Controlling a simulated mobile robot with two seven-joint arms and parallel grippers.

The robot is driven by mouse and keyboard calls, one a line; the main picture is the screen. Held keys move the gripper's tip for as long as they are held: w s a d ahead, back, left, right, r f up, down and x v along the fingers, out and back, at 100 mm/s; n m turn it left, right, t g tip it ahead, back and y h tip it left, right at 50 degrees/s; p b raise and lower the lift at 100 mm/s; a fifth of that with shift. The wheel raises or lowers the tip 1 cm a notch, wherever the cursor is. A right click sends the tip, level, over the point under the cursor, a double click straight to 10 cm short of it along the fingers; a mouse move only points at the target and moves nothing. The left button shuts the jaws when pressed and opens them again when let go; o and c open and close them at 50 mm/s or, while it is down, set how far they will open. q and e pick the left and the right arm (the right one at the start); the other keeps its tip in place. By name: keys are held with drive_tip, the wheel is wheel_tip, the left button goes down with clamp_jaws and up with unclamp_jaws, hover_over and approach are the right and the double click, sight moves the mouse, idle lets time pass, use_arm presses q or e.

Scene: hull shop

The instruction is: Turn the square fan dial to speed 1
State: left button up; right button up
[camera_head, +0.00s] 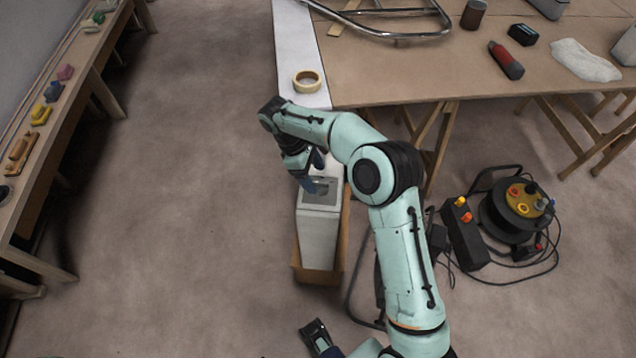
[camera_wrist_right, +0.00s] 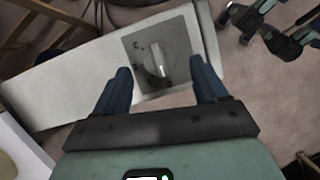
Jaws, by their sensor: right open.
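The fan unit is a tall pale grey box (camera_head: 318,238) on the floor, with a dark square dial panel (camera_head: 322,186) on its top. In the right wrist view the panel (camera_wrist_right: 132,52) carries a round light grey dial (camera_wrist_right: 157,58) with a raised grip bar and small marks around it, too small to read. My right gripper (camera_head: 314,173) is over the panel in the head view. In the wrist view its blue fingers (camera_wrist_right: 160,68) are open, one on each side of the dial, with gaps to it. My left gripper (camera_head: 316,336) is at the bottom edge; its opening is unclear.
A brown carton-like surround (camera_head: 343,245) stands around the box. A worktable (camera_head: 400,82) with a tape roll (camera_head: 307,81) is just beyond. A cable reel (camera_head: 517,208) and power box (camera_head: 464,238) lie to the right. Floor to the left is clear.

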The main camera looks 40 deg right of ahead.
sight(318, 181)
drive_tip(key=shift+x, duration=1.9)
drive_tip(key=c, duration=1)
drive_tip(key=shift+c, duration=0.2)
drive_tip(key=shift+r, duration=0.1)
